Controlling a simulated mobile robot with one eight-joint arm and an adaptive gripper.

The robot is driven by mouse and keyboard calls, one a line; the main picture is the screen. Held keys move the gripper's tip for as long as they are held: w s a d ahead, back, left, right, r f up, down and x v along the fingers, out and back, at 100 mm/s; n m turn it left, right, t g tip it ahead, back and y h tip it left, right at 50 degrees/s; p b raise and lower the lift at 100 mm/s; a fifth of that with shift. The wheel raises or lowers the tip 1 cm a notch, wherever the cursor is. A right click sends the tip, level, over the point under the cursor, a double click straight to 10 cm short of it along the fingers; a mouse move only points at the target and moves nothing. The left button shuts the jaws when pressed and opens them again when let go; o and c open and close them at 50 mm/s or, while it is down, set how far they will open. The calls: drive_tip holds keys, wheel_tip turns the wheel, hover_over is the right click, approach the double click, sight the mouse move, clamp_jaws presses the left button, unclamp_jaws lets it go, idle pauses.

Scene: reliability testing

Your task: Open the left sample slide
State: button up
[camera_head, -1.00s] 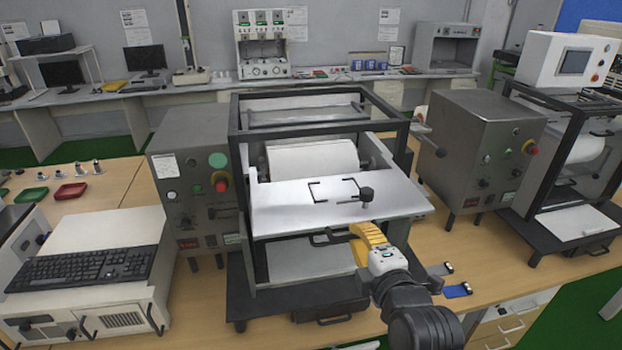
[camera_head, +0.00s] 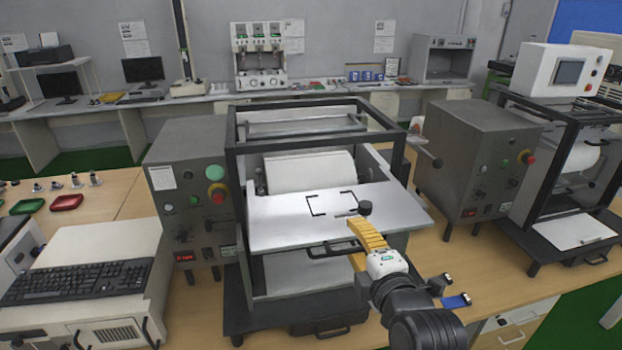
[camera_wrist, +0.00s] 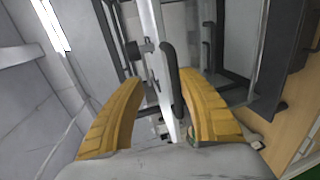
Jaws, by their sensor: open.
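The left sample slide (camera_head: 285,225) is a flat pale metal plate in the black-framed machine at the middle of the head view. It has black corner marks and a dark knob (camera_head: 365,208) on top. A black handle (camera_head: 325,250) runs along its front edge. My gripper (camera_head: 355,228), with yellow fingers, is open at the right end of this handle. In the wrist view my gripper (camera_wrist: 160,80) has the plate's bright edge and the dark handle (camera_wrist: 173,85) between its spread fingers. The handle lies nearer the right finger. Whether a finger touches it, I cannot tell.
A grey control box (camera_head: 190,190) with a red knob stands left of the machine. Another control box (camera_head: 475,165) and a similar machine stand to the right. A lower black handle (camera_head: 320,328) sits beneath the slide. A keyboard (camera_head: 80,278) lies at left.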

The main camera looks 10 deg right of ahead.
drive_tip(key=o, duration=1)
drive_tip(key=r, duration=0.4)
drive_tip(key=shift+w+r, duration=0.3)
drive_tip(key=shift+r, duration=0.05)
drive_tip(key=shift+c, duration=0.2)
drive_tip(key=shift+s+r, duration=0.25)
drive_tip(key=shift+r, duration=0.4)
drive_tip(key=shift+s+r, duration=0.2)
drive_tip(key=shift+r, duration=0.4)
drive_tip(key=c, duration=1)
drive_tip(key=shift+o, duration=0.2)
drive_tip(key=shift+r, duration=0.35)
drive_tip(key=shift+w+r, duration=0.1)
drive_tip(key=shift+r, duration=0.1)
drive_tip(key=s+f+m+g+b, duration=0.4)
drive_tip(key=s+f+m+b, duration=0.1)
drive_tip(key=f+m, duration=0.4)
drive_tip(key=s+f+m+g+b, duration=0.4)
drive_tip(key=f+m, duration=0.5)
drive_tip(key=f, duration=0.5)
drive_tip(key=shift+s+a+g+b, duration=0.3)
drive_tip(key=shift+s+a+b, duration=0.1)
drive_tip(key=shift+s+b, duration=0.5)
